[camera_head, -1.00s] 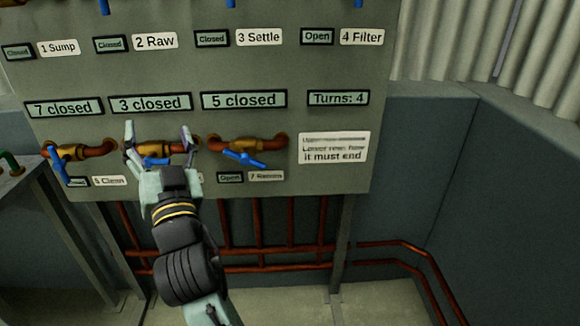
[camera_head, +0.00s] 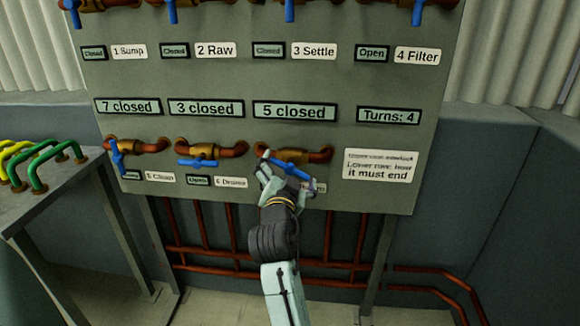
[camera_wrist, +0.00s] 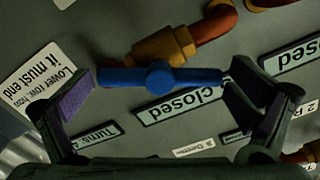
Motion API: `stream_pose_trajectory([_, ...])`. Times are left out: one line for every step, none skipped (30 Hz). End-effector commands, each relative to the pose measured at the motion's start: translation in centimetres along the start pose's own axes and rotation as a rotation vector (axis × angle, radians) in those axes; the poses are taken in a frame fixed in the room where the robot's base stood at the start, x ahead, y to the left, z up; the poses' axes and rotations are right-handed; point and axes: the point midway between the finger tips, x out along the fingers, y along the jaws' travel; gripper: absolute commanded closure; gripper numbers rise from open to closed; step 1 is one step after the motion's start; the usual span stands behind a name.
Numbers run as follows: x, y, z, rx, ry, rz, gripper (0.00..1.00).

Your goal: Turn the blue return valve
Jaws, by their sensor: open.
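The valve at the right of the lower row has a blue bar handle (camera_head: 287,164) on a brass body. My gripper (camera_head: 286,176) is at this handle, open and holding nothing. In the wrist view the handle (camera_wrist: 160,77) lies roughly level between the spread fingers of my gripper (camera_wrist: 158,100). Its right end is very close to the right finger; I cannot tell if they touch. The left finger stands apart from the other end. The valve's label is mostly hidden behind my gripper.
Two other lower valves have blue handles: a left one (camera_head: 117,158) and a middle one (camera_head: 197,163). Displays above read "7 closed" (camera_head: 128,107), "3 closed" (camera_head: 206,108), "5 closed" (camera_head: 295,111) and "Turns: 4" (camera_head: 389,115). A table (camera_head: 28,200) with green and yellow pipes stands left.

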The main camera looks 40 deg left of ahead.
Motion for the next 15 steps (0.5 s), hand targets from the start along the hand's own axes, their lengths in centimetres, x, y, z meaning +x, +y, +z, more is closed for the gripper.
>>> stream_pose_trajectory([0.46, 0.0, -0.08, 0.0, 0.0, 0.001, 0.0])
stream_pose_trajectory([0.66, 0.01, -0.04, 0.0, -0.001, 0.001, 0.0])
stream_pose_trajectory([0.84, 0.02, -0.02, 0.0, -0.001, 0.001, 0.0])
stream_pose_trajectory([0.94, 0.02, -0.02, 0.0, 0.0, 0.0, 0.0])
stream_pose_trajectory([1.01, 0.02, -0.02, 0.0, 0.0, 0.0, 0.0])
stream_pose_trajectory([1.06, 0.02, -0.01, 0.0, 0.0, 0.0, 0.0])
stream_pose_trajectory([1.08, 0.02, -0.01, 0.0, 0.0, 0.0, 0.0])
stream_pose_trajectory([1.08, 0.03, 0.0, 0.0, 0.0, 0.0, 0.0])
stream_pose_trajectory([1.08, 0.03, 0.0, 0.0, 0.0, 0.0, 0.0])
stream_pose_trajectory([1.07, 0.03, 0.01, 0.0, 0.0, 0.0, 0.0])
stream_pose_trajectory([1.07, 0.03, 0.0, 0.0, 0.0, 0.0, 0.0])
stream_pose_trajectory([1.06, 0.03, 0.0, 0.0, 0.0, 0.0, 0.0])
stream_pose_trajectory([1.06, 0.03, 0.0, 0.0, 0.0, 0.0, 0.01])
stream_pose_trajectory([1.06, 0.03, 0.0, 0.0, 0.0, 0.0, 0.03])
stream_pose_trajectory([1.05, 0.03, 0.0, 0.0, 0.0, 0.0, 0.06])
